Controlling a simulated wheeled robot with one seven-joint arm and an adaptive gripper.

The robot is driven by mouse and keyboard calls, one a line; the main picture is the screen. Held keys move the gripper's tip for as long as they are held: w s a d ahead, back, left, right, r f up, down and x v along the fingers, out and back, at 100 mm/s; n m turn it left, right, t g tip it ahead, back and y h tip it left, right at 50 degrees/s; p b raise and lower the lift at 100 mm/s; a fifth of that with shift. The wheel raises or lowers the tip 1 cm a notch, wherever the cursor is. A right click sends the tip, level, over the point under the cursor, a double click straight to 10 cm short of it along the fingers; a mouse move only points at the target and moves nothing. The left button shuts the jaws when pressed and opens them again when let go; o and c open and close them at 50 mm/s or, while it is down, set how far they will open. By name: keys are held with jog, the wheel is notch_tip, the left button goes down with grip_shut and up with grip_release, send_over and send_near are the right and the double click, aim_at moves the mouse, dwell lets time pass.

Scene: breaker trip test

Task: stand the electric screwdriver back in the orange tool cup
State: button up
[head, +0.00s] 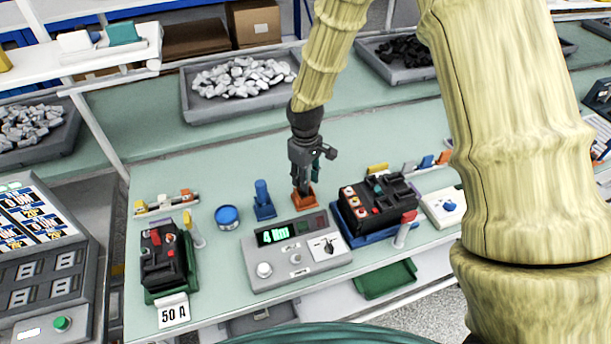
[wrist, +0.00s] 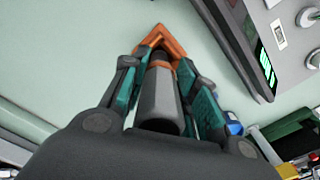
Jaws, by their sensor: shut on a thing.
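The orange tool cup (head: 305,199) stands on the green bench behind the grey tester box. In the wrist view the orange cup (wrist: 160,42) shows as a square rim at the top middle. My gripper (head: 303,180) is directly above the cup, pointing down. In the wrist view my gripper (wrist: 165,95) is shut on the electric screwdriver (wrist: 158,95), a grey and dark cylinder between the teal finger pads. The screwdriver's far end lies at the cup's opening. Its lower end is hidden, so I cannot tell how deep it sits or whether it touches the bottom.
A blue holder (head: 264,200) stands just left of the cup. The tester (head: 295,252) reading "4 Nm" is in front. A black breaker (head: 378,203) on a blue base is to the right, another (head: 162,255) at left. A blue tin (head: 228,217) stands between.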

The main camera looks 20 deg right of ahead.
jog(key=shift+f+b, duration=0.55)
jog(key=shift+f, duration=0.7)
jog(key=o, duration=1.1)
notch_tip(320, 180, up, 12)
jog(key=shift+r, duration=0.1)
jog(key=shift+o, duration=0.2)
jog(key=o, duration=0.9)
jog(key=shift+o, duration=0.2)
